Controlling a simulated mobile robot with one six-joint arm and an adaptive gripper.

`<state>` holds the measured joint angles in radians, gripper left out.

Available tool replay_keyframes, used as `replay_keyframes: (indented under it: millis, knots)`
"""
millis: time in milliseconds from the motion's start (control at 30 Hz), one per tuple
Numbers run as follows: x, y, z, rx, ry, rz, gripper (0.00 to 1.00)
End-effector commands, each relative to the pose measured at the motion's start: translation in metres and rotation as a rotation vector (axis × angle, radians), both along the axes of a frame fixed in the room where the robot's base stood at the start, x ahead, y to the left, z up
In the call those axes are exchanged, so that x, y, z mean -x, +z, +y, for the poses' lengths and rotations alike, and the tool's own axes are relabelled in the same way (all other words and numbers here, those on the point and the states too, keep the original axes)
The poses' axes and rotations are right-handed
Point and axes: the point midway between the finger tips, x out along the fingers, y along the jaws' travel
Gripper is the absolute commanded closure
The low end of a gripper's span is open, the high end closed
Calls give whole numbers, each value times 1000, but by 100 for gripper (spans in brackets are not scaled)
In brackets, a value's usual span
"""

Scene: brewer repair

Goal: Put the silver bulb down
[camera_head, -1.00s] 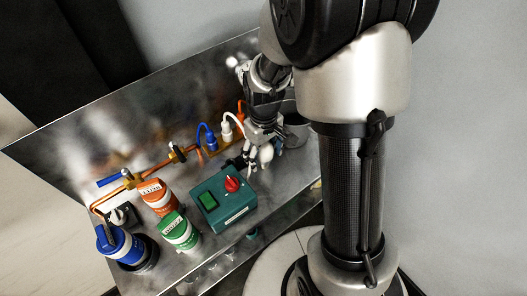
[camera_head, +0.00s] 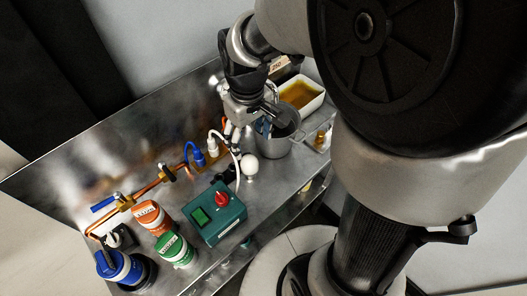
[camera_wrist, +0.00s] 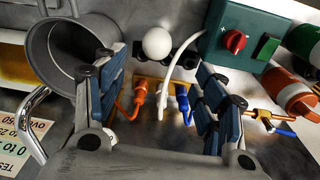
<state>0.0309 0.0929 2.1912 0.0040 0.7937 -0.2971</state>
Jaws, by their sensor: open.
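A round, whitish bulb (camera_head: 249,164) sits on the steel bench beside the teal switch box, at a small black holder (camera_head: 231,171). I cannot tell whether it is seated in the holder. In the wrist view the bulb (camera_wrist: 157,43) shows as a pale ball beyond and between my fingers, touched by neither. My gripper (camera_wrist: 155,100) is open and empty. In the head view my gripper (camera_head: 258,124) is above and behind the bulb, next to the grey pot, and its fingertips are partly hidden.
A grey metal pot (camera_head: 276,146) stands right of the bulb, close to my fingers. A white tray with amber liquid (camera_head: 302,93) is behind it. The teal box (camera_head: 213,212) with red knob, cables, copper pipe and several canisters fill the left side.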

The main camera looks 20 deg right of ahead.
Motion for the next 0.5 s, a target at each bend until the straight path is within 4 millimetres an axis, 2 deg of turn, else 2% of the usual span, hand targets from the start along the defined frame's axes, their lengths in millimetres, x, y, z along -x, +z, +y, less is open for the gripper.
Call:
replay_keyframes:
  millis: [33, 200, 333, 500]
  knots:
    - [11, 20, 1, 0, -19, -42, 36]
    - [60, 70, 5, -12, -109, -158, 36]
    - [98, 92, 7, -27, -173, -238, 36]
    - [133, 102, 9, -48, -233, -312, 36]
